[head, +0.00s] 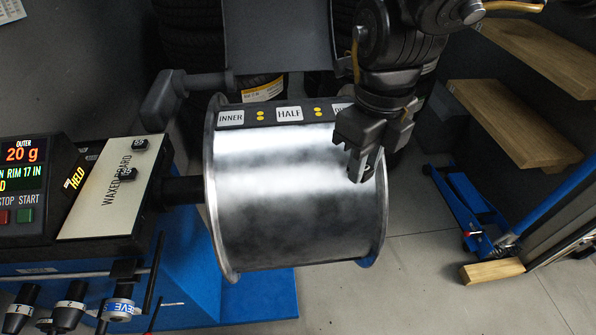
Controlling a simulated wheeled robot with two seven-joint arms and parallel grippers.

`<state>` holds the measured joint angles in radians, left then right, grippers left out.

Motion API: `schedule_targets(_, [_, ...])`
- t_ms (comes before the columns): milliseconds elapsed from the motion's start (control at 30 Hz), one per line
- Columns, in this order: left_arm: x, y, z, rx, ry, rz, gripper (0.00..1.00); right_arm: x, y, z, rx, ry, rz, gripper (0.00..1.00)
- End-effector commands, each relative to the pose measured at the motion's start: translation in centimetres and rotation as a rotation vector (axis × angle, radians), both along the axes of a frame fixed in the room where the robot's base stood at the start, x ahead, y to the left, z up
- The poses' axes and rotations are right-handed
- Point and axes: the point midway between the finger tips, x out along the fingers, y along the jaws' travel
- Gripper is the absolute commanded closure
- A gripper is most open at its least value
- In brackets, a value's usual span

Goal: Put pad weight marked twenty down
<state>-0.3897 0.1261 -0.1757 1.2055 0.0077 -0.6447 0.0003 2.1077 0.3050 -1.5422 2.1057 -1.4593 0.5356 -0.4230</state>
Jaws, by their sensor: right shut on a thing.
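My right gripper (361,166) is over the right part of the wheel rim drum (290,195), fingers pointing down. It is shut on a small dark pad weight, mostly hidden by the fingers; I cannot read its mark. Whether it touches the drum is hard to tell. Two dark pad weights, one at the far end (140,144) and one nearer the middle (127,174), lie on the waxed board (95,212) at the left. Their marks are too small to read surely. My left gripper is not in view.
The strip along the drum's top has labels INNER (231,118) and HALF (289,114); a third is partly hidden by my gripper. The display (22,155) reads OUTER 20 g. Wooden shelves (495,120) and a blue jack (465,205) stand at the right.

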Motion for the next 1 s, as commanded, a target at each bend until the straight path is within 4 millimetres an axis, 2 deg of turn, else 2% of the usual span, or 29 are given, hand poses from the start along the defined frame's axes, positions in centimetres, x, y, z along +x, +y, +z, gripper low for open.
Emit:
schedule_targets(367, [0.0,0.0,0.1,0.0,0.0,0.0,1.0,0.0,-0.1,0.1,0.0,0.0,0.009,0.99])
schedule_targets(533, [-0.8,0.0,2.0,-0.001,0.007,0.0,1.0,0.4,-1.0,1.5,-0.004,-0.003,0.171,0.99])
schedule_targets(667, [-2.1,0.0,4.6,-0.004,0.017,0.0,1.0,1.0,-2.5,3.2,-0.01,-0.01,0.468,0.99])
schedule_targets(1000, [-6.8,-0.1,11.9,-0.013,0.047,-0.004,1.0,1.2,-7.6,6.9,-0.021,-0.006,1.482,0.99])
